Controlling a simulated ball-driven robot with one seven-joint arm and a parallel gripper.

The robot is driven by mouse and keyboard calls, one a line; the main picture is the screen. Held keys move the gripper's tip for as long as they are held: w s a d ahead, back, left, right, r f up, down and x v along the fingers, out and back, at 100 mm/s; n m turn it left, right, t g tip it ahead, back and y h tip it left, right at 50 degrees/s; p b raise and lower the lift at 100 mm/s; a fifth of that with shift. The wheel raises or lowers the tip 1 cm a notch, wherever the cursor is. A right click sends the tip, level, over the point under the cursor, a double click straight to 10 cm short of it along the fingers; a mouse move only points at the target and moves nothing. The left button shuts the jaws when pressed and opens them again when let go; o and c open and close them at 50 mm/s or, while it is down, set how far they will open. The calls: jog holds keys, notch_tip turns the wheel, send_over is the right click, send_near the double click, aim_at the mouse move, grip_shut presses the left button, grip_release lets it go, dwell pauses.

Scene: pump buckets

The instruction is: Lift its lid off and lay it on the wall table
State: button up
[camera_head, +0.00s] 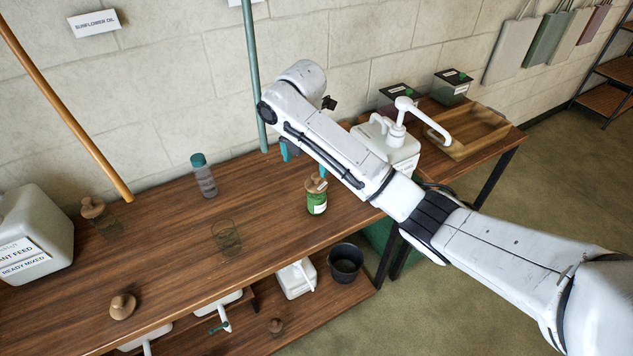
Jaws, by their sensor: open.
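A small jar with a green label (317,203) and a round wooden lid (316,184) stands upright on the long wooden table (170,235) along the wall. My gripper (304,162) is open, its teal fingers pointing down just above and behind this jar. My own forearm hides much of the gripper, so I cannot tell whether a finger touches the lid. A white pump bucket (402,155) with a long white spout stands to the right, partly hidden by my arm. The frame does not settle which vessel the task means.
A clear open jar (227,240), a loose wooden lid (122,306), a lidded glass jar (108,228) and a teal-capped bottle (205,180) stand on the table. A large white canister (35,235) is at left. A wooden tray (475,128) lies at right. A black bucket (345,262) sits below.

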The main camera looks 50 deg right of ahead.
aim_at(316, 176)
jog(key=shift+n, duration=0.4)
jog(key=d+f, duration=0.1)
jog(key=f, duration=0.2)
jog(key=d+f+p, duration=0.1)
jog(key=f, duration=0.2)
jog(key=d+f+p, duration=0.1)
jog(key=f, duration=0.2)
jog(key=shift+w+d+f, duration=0.1)
jog(key=shift+d+f, duration=0.25)
jog(key=c, duration=1.1)
jog(key=shift+r, duration=0.15)
